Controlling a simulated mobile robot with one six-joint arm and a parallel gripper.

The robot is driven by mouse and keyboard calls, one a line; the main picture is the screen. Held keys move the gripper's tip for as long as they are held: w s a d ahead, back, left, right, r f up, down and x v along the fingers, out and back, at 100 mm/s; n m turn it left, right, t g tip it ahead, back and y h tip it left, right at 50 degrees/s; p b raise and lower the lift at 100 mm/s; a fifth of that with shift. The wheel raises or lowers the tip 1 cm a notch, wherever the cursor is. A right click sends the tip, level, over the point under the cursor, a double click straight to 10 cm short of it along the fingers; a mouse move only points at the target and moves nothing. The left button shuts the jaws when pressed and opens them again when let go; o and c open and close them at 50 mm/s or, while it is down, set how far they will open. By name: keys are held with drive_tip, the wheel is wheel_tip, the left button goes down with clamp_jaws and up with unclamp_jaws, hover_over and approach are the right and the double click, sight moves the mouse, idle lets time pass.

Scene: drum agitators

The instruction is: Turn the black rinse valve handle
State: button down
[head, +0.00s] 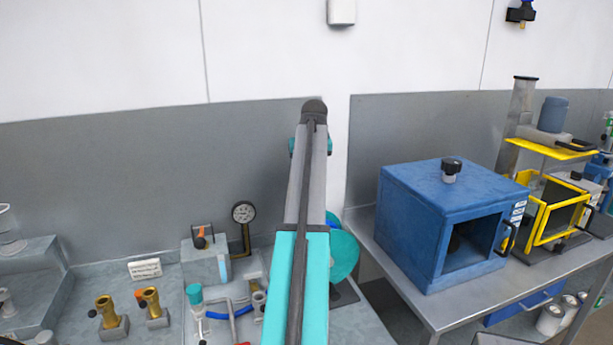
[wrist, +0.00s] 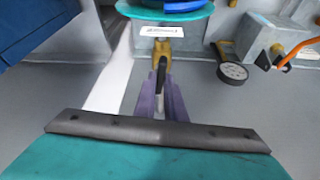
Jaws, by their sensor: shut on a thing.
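In the wrist view, my gripper (wrist: 161,84) has its two purple fingers closed around a small dark piece, the black rinse valve handle (wrist: 161,68). The handle sits at a brass-coloured valve body (wrist: 168,44), just past the fingertips. A white label (wrist: 162,31) is above the valve, below a teal round part (wrist: 165,13). How far the handle is turned is too small to tell. In the head view, my arm hides the gripper, the handle and the valve.
A pressure gauge (head: 243,212) and a grey block with an orange-handled part (head: 200,238) stand left of my arm. Brass fittings (head: 151,302) are on the left bench. A blue oven-like box (head: 440,215) stands on the right table. The grey wall (head: 130,190) is behind.

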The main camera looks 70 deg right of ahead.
drive_tip(key=shift+d+r+n, duration=0.1)
drive_tip(key=shift+n, duration=0.6)
drive_tip(key=shift+w+t, duration=0.1)
drive_tip(key=shift+t, duration=0.2)
drive_tip(key=c, duration=1.8)
unclamp_jaws()
drive_tip(key=shift+d+b+v, duration=0.15)
drive_tip(key=shift+b+v, duration=0.85)
drive_tip(key=shift+v, duration=2.4)
drive_tip(key=shift+d+b+v, duration=0.1)
drive_tip(key=shift+b+v, duration=0.9)
drive_tip(key=shift+v, duration=2.45)
drive_tip(key=shift+r, duration=0.15)
